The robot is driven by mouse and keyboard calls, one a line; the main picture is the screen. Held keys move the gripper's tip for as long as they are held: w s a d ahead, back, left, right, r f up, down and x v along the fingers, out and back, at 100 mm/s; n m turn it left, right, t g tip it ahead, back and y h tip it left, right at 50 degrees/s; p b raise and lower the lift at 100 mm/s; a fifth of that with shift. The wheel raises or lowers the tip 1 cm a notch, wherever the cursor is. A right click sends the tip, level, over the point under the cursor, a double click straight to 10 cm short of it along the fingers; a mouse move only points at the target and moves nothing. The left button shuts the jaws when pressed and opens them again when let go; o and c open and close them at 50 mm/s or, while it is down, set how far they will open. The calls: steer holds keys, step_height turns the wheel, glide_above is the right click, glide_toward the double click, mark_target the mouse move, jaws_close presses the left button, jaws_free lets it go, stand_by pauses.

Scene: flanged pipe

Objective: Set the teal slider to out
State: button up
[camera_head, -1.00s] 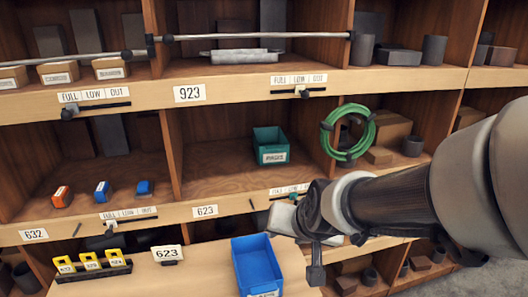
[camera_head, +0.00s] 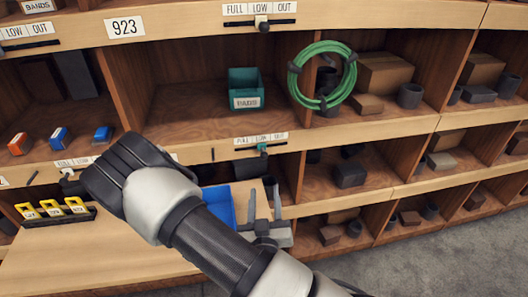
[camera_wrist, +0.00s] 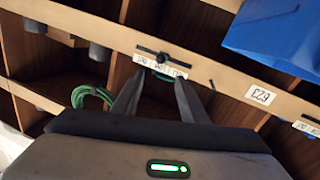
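The teal slider (camera_head: 262,148) sits on a short dark rail under a FULL / LOW / OUT label (camera_head: 261,138) on the shelf edge below the teal bin (camera_head: 245,88). It stands at about LOW. In the head view my gripper (camera_head: 120,170) is left of the slider and apart from it; its fingertips are hidden. The wrist view is upside down. There my gripper (camera_wrist: 159,78) is open and empty, its fingers pointing towards the label (camera_wrist: 160,66) and rail (camera_wrist: 160,52). The slider's knob looks dark there, and I cannot tell its colour.
A green hose coil (camera_head: 323,75) hangs on the divider right of the teal bin. A blue bin (camera_head: 218,205) stands below, partly behind my arm. Yellow tags (camera_head: 52,210) stand at lower left.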

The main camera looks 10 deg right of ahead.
steer(key=w+b, duration=0.1)
steer(key=b, duration=0.6)
glide_toward(265, 158)
steer(key=b+x, duration=1.1)
steer(key=b, duration=0.2)
steer(key=shift+w, duration=0.2)
steer(key=shift+a, duration=0.1)
steer(key=shift+c, duration=0.2)
jaws_close()
